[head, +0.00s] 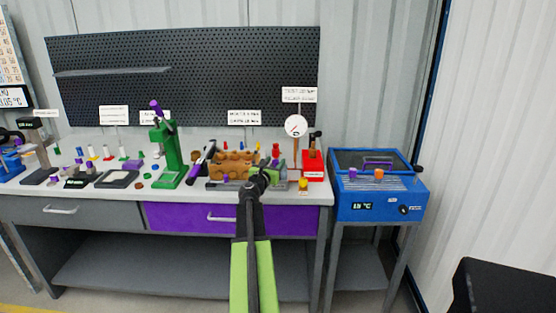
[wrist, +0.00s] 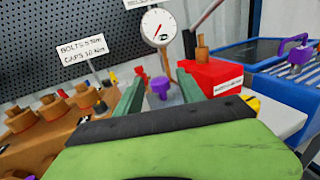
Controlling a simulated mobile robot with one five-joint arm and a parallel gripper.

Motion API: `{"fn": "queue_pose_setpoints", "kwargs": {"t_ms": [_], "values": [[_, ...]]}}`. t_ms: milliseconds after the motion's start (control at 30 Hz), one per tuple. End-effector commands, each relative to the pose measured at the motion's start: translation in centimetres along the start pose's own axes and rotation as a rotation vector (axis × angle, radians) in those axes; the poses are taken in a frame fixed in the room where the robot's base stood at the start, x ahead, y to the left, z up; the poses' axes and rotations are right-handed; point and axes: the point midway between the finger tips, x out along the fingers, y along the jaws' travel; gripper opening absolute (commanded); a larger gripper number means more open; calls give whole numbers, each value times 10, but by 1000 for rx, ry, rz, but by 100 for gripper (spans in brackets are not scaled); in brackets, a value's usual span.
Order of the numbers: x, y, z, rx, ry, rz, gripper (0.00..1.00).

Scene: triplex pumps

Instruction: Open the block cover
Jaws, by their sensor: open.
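A blue heated box (head: 380,203) with a temperature display stands on its own stand right of the bench. Its dark, see-through lid (head: 350,158) looks shut and bears a purple handle (head: 378,163). That handle also shows at the right edge of the wrist view (wrist: 299,50). I cannot tell for certain that this lid is the block cover. My gripper (wrist: 158,90) is open over the bench, left of the blue box and apart from it. A purple knob (wrist: 161,84) shows between its fingers, with nothing visibly held.
A brown pump block (head: 232,164) lies left of my gripper. A dial gauge (head: 296,126) and a red box (head: 313,165) stand behind and right of it. A green press (head: 168,155) stands further left. The purple drawer (head: 180,217) is shut.

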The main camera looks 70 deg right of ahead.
Motion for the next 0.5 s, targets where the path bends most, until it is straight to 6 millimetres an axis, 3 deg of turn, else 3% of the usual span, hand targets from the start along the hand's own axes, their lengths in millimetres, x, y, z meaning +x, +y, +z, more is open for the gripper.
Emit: {"fn": "queue_pose_setpoints", "kwargs": {"t_ms": [33,200,500], "values": [[14,1,0,0,0,-1,46],[36,0,0,0,0,-1,46],[41,0,0,0,0,0,46]]}}
